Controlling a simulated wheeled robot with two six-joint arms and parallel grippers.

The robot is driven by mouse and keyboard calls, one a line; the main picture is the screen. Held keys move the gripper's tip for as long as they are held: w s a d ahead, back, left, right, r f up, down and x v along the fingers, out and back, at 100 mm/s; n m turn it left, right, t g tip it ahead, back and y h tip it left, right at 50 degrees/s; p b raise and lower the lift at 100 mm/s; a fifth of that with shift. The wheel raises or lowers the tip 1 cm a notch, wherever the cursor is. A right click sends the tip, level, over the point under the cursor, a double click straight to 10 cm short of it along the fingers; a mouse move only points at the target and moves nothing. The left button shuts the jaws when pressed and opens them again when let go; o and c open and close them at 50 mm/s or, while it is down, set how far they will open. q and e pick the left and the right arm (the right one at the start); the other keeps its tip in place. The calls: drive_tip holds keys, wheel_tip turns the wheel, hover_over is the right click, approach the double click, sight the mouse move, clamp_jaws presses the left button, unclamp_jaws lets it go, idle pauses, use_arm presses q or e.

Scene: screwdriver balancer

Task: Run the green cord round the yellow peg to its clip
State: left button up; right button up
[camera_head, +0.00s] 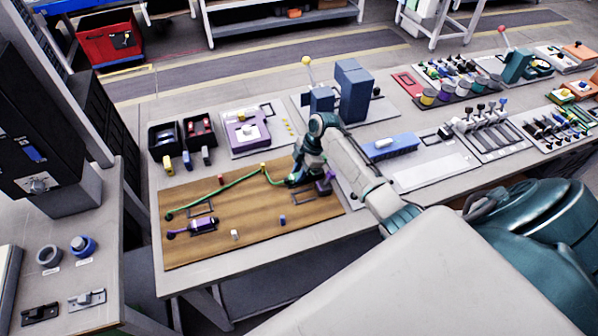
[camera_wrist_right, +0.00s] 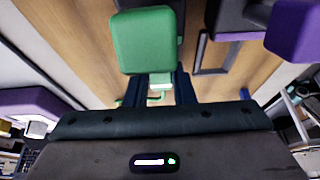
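A bit of cord shows below. The exact grip is partly hidden, and I cannot make out the green cord's clip. My left gripper is not in view.
The board (camera_head: 255,207) also bears a red peg (camera_head: 221,180), a white peg (camera_head: 235,234), a blue peg (camera_head: 282,219) and a purple piece (camera_head: 203,224). Black bins (camera_head: 198,130) stand behind.

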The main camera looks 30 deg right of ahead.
drive_tip(key=o, duration=0.4)
drive_tip(key=shift+o, duration=0.2)
drive_tip(key=shift+d+r, duration=0.25)
drive_tip(key=shift+r, duration=0.05)
drive_tip(key=b+v, duration=0.3)
drive_tip(key=v, duration=0.5)
drive_tip(key=shift+d+r, duration=0.1)
drive_tip(key=shift+r, duration=0.3)
drive_tip(key=shift+s+d+r, duration=0.15)
drive_tip(key=shift+d+r, duration=0.05)
drive_tip(key=shift+r, duration=0.4)
